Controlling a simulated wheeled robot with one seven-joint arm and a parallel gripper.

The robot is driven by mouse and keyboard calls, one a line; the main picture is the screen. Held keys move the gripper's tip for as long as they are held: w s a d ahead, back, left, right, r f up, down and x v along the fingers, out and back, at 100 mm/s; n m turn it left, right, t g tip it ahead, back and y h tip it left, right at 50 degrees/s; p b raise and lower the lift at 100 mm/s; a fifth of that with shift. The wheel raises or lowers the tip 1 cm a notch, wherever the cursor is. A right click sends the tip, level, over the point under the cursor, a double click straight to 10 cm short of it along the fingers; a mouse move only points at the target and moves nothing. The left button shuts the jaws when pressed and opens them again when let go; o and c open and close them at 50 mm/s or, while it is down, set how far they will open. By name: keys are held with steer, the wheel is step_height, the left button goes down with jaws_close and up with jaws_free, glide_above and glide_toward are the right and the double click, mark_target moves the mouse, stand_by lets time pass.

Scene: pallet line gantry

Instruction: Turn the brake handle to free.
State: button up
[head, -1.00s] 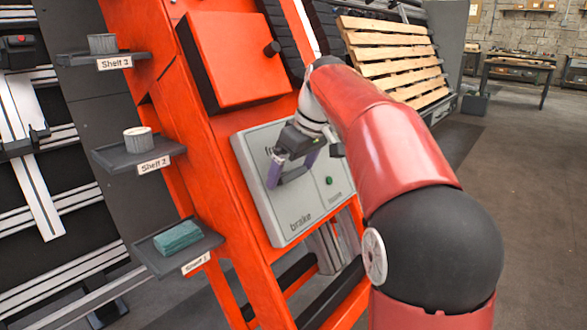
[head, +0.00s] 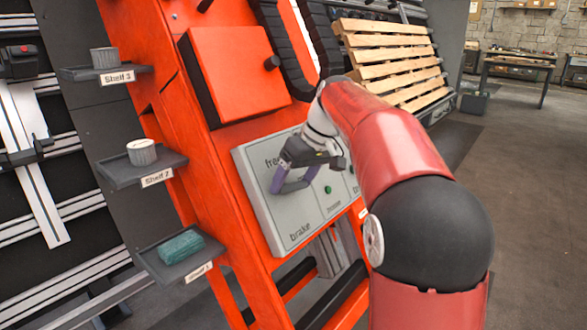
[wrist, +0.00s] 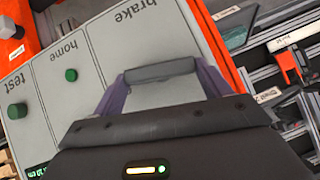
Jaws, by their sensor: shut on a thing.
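The grey control panel (head: 265,215) is on the orange gantry frame in the head view, with "free" near its top left and "brake" at its bottom left. The brake handle is a short grey bar (wrist: 160,72) in the wrist view. My gripper (head: 284,183) is at the panel between the two words. In the wrist view my gripper (wrist: 160,80) has its purple fingers at both ends of the bar, shut on it. In the wrist view "brake" reads upside down beyond the bar, and "free" is out of sight. The handle's exact angle is unclear.
A green button (wrist: 71,75) marked "home" and a green knob (wrist: 17,111) marked "test" are beside the handle. Small shelves (head: 115,172) with items stick out at the left of the frame. A wooden pallet (head: 385,60) stands behind. Open floor lies at the right.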

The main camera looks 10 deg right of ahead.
steer(key=m+y+p, duration=0.1)
steer(key=p, duration=0.1)
steer(key=m+g+y+p, duration=0.1)
steer(key=p, duration=0.1)
steer(key=shift+w+d+r, duration=0.15)
steer(key=shift+d, duration=0.15)
steer(key=m+y+p, duration=0.2)
steer(key=m+p, duration=0.1)
steer(key=shift+d+f, duration=0.2)
steer(key=shift+f, duration=0.05)
steer(key=m+y+p, duration=0.1)
steer(key=m+y, duration=0.2)
steer(key=shift+d+f+p, duration=0.2)
steer(key=shift+f+p, duration=0.15)
steer(key=shift+p, duration=0.05)
steer(key=shift+f+m+t+y+p, duration=0.2)
steer(key=shift+m+y, duration=0.4)
steer(key=shift+m, duration=0.2)
steer(key=shift+f+m+t+y+p, duration=0.1)
steer(key=shift+m+t+y, duration=0.1)
steer(key=shift+m+y, duration=0.5)
steer(key=shift+m, duration=0.3)
steer(key=o, duration=1)
steer(key=shift+d, duration=0.1)
steer(key=v, duration=0.7)
steer(key=shift+d+r, duration=0.2)
steer(key=shift+d, duration=0.1)
